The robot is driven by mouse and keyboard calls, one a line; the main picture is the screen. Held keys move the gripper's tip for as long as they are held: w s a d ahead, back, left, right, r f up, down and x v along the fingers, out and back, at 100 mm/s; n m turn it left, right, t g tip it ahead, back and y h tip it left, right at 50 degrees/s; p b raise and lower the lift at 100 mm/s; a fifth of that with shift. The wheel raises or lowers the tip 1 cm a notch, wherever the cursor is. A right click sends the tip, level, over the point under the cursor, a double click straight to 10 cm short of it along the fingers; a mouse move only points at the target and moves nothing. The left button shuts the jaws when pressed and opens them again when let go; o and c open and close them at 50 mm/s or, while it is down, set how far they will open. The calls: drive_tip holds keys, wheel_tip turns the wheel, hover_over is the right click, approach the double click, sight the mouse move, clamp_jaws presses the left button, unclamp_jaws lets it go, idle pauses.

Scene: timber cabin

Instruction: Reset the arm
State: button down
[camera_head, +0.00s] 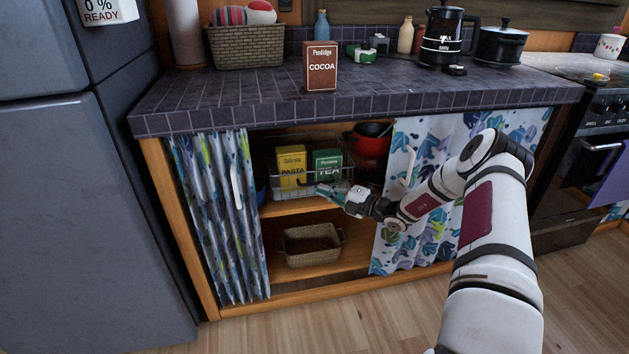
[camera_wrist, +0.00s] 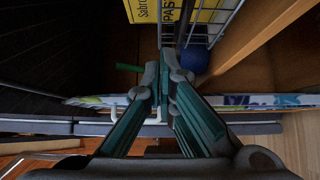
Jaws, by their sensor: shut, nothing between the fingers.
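My gripper (camera_head: 329,192) is shut and empty in front of the open cabinet, beside the wire basket (camera_head: 313,190) on the upper shelf. A yellow pasta box (camera_head: 291,168) and a green tea box (camera_head: 327,165) stand in the basket. In the wrist view, my gripper (camera_wrist: 162,72) has its fingertips together, with the yellow box (camera_wrist: 200,10) and part of the basket (camera_wrist: 228,22) just past them. My arm reaches in from the right of the head view.
Curtains hang left (camera_head: 220,210) and right (camera_head: 405,235) of the opening. A wicker basket (camera_head: 312,262) sits on the lower shelf. A red pot (camera_head: 368,142) stands at the upper shelf's right. A cocoa box (camera_head: 320,68) stands on the counter (camera_head: 230,100). The floor in front is clear.

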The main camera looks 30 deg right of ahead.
drive_tip(key=shift+v, duration=2.4)
drive_tip(key=s+a+r+n+g+y, duration=0.2)
drive_tip(key=a+r+n+g, duration=0.2)
drive_tip(key=a+r+n, duration=0.3)
drive_tip(key=s+a+r+n+g+y, duration=0.2)
drive_tip(key=a+r+n+g, duration=0.2)
drive_tip(key=a+r+n, duration=0.3)
drive_tip(key=s+a+r+n+g+h, duration=0.2)
drive_tip(key=s+a+r+n+g, duration=0.5)
drive_tip(key=s+a+n, duration=0.45)
drive_tip(key=s+a+r+n+g+h, duration=0.1)
drive_tip(key=s+a+r+n+h, duration=0.15)
drive_tip(key=s+n, duration=0.45)
drive_tip(key=s+a+r+n+g+h, duration=0.1)
drive_tip(key=s+a+r+n+h, duration=0.25)
drive_tip(key=s, duration=0.65)
drive_tip(key=s+d+n+t+h, duration=0.1)
drive_tip(key=s+d+n+h, duration=0.2)
drive_tip(key=s+n, duration=0.4)
drive_tip(key=s+d+n+t+h, duration=0.15)
drive_tip(key=s+d+n, duration=0.3)
drive_tip(key=s, duration=0.45)
wheel_tip(320, 180, up, 28)
drive_tip(key=t+p, duration=0.3)
drive_tip(key=p, duration=2.4)
drive_tip(key=shift+r, duration=0.15)
